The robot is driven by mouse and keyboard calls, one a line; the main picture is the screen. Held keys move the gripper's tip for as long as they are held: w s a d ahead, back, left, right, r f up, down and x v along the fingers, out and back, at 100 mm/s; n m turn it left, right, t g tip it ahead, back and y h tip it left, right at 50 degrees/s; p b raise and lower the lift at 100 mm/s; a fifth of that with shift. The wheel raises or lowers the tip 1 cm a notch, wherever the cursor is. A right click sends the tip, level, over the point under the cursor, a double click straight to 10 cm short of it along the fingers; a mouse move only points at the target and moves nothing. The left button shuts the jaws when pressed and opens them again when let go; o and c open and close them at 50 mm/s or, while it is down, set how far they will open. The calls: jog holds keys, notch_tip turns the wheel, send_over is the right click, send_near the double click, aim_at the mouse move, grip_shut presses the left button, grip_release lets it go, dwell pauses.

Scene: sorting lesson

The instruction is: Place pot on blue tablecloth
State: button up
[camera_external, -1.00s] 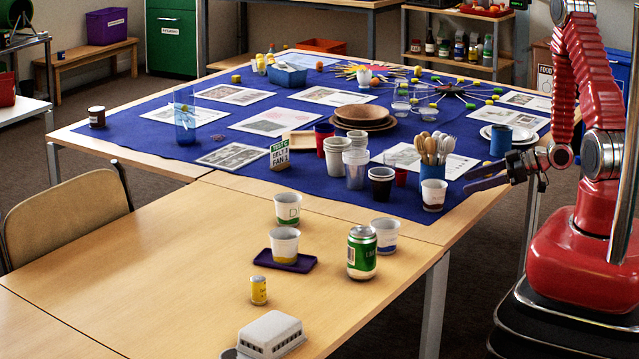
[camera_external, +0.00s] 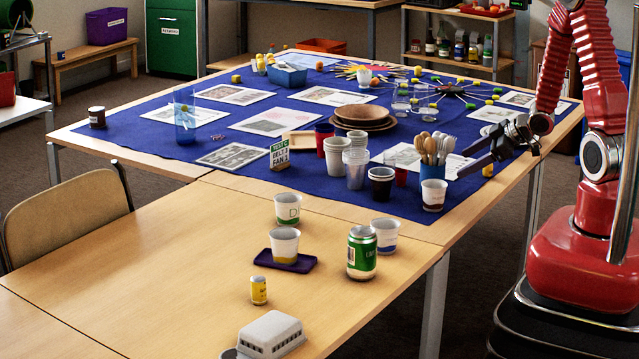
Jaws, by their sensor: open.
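The blue tablecloth (camera_external: 170,148) covers the far half of the table. I cannot tell for certain which thing is the pot. White pot-like cups stand on the bare wood: one with a green mark (camera_external: 288,208), one with a yellow band (camera_external: 284,246) on a dark purple tray (camera_external: 306,264), and one with a blue band (camera_external: 385,236). A small white pot-like cup (camera_external: 364,79) stands at the cloth's far side. My gripper (camera_external: 470,160) is open and empty. It is in the air above the cloth's right side, to the right of the spoon holder.
The wood at left is clear.

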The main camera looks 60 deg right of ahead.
notch_tip(320, 180, up, 15)
jog(key=s+a+m+g+h, duration=0.2)
jog(key=m+h, duration=0.1)
jog(key=h, duration=0.1)
jog(key=s+a+r+m+g+y, duration=0.1)
jog(key=s+a+r, duration=0.2)
jog(key=s+a, duration=0.4)
jog(key=s+a+r+g+y, duration=0.1)
jog(key=s+a+r+y, duration=0.1)
jog(key=s+a+r, duration=0.2)
jog(key=s+a, duration=0.3)
jog(key=a, duration=0.1)
jog(key=shift+s+r+m+g, duration=0.3)
jog(key=shift+m+g, duration=0.1)
